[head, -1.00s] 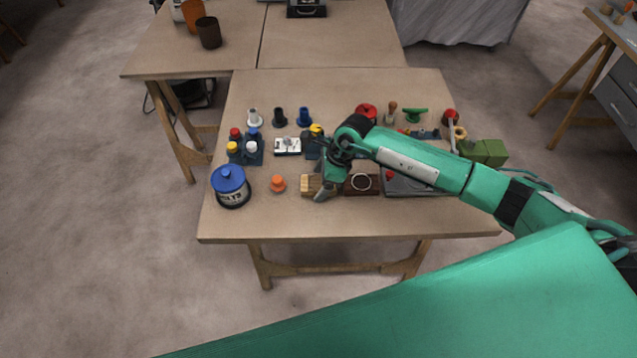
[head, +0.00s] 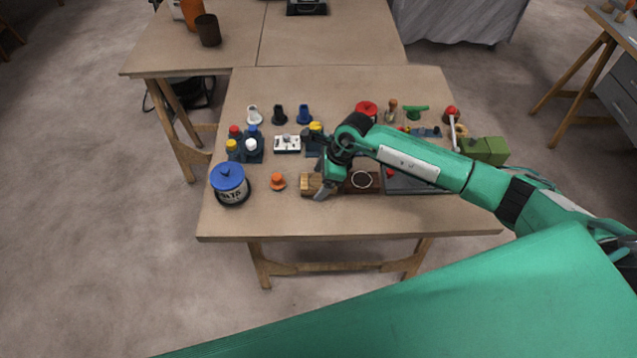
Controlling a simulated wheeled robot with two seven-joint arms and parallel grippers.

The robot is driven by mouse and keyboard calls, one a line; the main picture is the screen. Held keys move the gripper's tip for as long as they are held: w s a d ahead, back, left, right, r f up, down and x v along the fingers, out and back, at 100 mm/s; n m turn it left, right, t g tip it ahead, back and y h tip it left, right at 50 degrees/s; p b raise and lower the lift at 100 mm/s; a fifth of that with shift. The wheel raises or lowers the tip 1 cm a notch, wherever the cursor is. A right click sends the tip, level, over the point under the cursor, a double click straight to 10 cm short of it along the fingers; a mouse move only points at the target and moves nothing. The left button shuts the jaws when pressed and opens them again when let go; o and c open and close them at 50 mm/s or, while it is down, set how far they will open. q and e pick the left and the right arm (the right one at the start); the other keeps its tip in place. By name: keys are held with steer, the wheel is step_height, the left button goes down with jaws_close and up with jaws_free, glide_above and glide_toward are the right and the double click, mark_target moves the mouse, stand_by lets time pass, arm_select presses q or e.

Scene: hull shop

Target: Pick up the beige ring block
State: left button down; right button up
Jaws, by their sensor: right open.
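A beige wooden block (head: 307,184) lies near the front middle of the table, in the head view. Its right part is hidden behind my right gripper (head: 322,191), and I cannot see a ring on it. My right gripper is open, pointing down at the block's right side; I cannot tell whether it touches. A dark brown block (head: 352,186) with a pale ring mark on top sits just right of the gripper. My left gripper is not in view.
Left of the block are an orange knob (head: 278,181) and a blue-lidded tin (head: 230,186). Behind stand a white switch box (head: 287,144) and several coloured pegs. A dark tray (head: 412,182) lies under my right arm. The table's front strip is clear.

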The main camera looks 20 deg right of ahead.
steer(key=c, duration=1.1)
steer(key=shift+r, duration=0.1)
